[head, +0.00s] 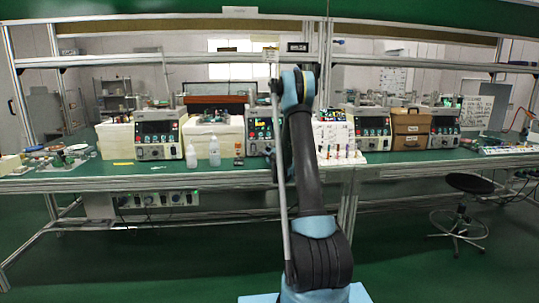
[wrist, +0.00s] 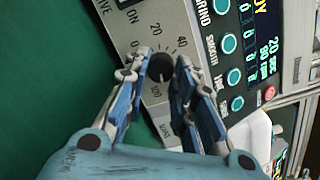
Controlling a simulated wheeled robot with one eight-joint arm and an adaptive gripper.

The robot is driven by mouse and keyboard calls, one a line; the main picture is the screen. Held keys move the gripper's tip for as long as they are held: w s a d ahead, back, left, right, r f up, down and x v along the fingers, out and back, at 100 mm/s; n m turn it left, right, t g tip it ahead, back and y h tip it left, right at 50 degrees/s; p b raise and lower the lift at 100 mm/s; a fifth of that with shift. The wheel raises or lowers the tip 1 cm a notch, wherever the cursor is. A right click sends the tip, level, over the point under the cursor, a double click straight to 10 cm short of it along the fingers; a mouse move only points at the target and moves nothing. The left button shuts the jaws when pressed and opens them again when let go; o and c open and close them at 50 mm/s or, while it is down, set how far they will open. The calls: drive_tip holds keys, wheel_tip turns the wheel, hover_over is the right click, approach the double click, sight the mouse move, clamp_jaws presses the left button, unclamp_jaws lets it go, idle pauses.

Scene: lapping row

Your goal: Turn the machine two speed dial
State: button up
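In the wrist view a round black dial (wrist: 160,68) sits on a pale control panel (wrist: 130,25), with a scale around it marked 20, 40 and 100. My gripper (wrist: 162,60) has its two fingers apart, one on each side of the dial. I cannot tell whether the fingertips touch it. In the head view a white machine (head: 262,136) with a dark display stands on the bench beside my arm, partly covered by it. My gripper is hidden behind my arm there. No machine number is readable.
The panel also has teal buttons (wrist: 228,43), a red button (wrist: 269,92) and a lit display (wrist: 262,50). Other machines stand at left (head: 158,136) and right (head: 372,127). White bottles (head: 214,152) and a rack of coloured tools (head: 340,154) are near the bench front.

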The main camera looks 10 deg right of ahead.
clamp_jaws()
drive_tip(key=shift+a+n, duration=0.2)
drive_tip(key=shift+n, duration=2.3)
drive_tip(key=o, duration=0.9)
unclamp_jaws()
drive_tip(key=shift+d, duration=0.1)
drive_tip(key=shift+s, duration=0.25)
drive_tip(key=s, duration=1.1)
drive_tip(key=shift+s+d+r, duration=0.2)
drive_tip(key=shift+d, duration=0.15)
drive_tip(key=shift+o, duration=0.2)
